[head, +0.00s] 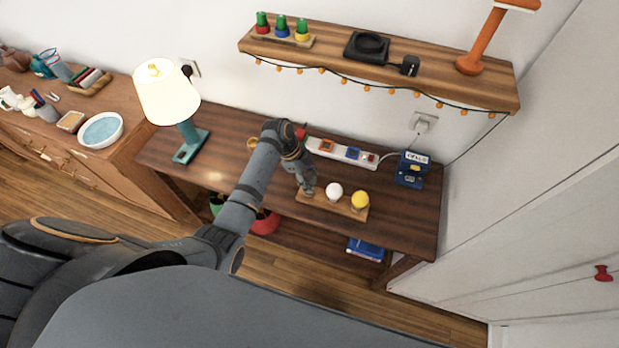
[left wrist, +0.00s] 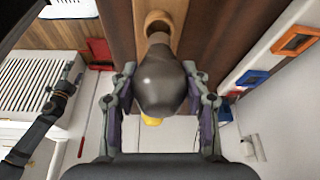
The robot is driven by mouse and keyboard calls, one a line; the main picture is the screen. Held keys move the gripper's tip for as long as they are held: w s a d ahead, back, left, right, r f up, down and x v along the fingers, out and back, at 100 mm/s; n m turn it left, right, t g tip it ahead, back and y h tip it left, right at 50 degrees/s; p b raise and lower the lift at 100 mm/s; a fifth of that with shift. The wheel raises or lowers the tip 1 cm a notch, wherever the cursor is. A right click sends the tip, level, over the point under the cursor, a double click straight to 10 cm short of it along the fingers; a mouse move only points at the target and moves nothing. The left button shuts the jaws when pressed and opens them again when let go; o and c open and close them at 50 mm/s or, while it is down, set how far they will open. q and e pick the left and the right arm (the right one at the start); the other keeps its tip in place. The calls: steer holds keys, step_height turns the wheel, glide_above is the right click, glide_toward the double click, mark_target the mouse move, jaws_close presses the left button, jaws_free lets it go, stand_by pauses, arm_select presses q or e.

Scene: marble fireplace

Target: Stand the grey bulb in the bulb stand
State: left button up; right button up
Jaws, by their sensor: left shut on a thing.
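The bulb stand (head: 319,203) is a wooden strip on the dark wooden table, with a white bulb (head: 334,191) and a yellow bulb (head: 359,200) standing in it. My left gripper (head: 308,188) is over the stand's left end. In the left wrist view, my left gripper (left wrist: 160,88) is shut on the grey bulb (left wrist: 162,78), fingers on both sides of its round part. Its narrow neck points toward a round hole in the stand (left wrist: 157,20); I cannot tell the gap between them. The yellow bulb peeks out below it (left wrist: 152,121); the white one is hidden there. My right gripper is not in view.
A power strip (head: 341,152) lies behind the stand, and a blue device (head: 411,169) stands at the table's right. A lit lamp (head: 168,92) stands at the left. A wall shelf (head: 440,87) hangs above. The table front right is clear.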

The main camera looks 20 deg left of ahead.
arm_select(q)
steer(key=shift+f+b, duration=0.9)
steer(key=shift+f, duration=0.7)
steer(key=o, duration=1.2)
steer(key=shift+c, duration=0.2)
steer(key=shift+r, duration=0.1)
steer(key=v, duration=1.2)
